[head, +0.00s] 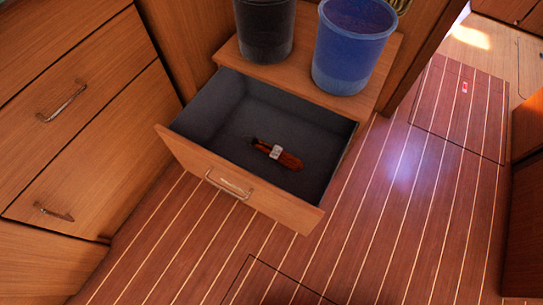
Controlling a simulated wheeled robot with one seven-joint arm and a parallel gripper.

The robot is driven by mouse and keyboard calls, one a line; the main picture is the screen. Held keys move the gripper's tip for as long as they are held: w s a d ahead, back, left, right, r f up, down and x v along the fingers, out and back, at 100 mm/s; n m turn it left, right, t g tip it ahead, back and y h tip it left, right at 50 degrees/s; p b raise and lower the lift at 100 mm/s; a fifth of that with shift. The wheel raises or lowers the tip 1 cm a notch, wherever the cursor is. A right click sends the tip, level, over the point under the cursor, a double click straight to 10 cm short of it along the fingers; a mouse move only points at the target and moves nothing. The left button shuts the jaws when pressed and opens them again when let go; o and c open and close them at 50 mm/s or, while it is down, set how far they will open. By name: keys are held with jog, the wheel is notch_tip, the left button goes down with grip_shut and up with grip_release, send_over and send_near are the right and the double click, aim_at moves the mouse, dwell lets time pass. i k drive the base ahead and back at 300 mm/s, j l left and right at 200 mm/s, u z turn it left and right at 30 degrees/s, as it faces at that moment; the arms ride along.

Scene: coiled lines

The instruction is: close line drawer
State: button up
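The line drawer (215,166) is pulled well out of a low wooden cabinet (305,72) in the head view. It has a wooden front, a metal handle (228,185) and a dark grey inside. A small reddish-brown bundle with a white band (288,158) lies on its floor, right of the middle. My gripper is not in view.
A black bucket (264,30) and a blue bucket (350,48) stand on the cabinet top above the drawer. A wooden cabinet with shut drawers (90,120) stands at the left. The striped wooden floor (400,240) is clear in front and to the right.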

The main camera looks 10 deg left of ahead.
aim_at(205, 137)
jog(key=j+u, duration=0.1)
jog(key=u, duration=0.75)
jog(key=i+j+u, duration=0.1)
jog(key=j, duration=0.45)
jog(key=i+j+u, duration=0.1)
jog(key=j, duration=0.45)
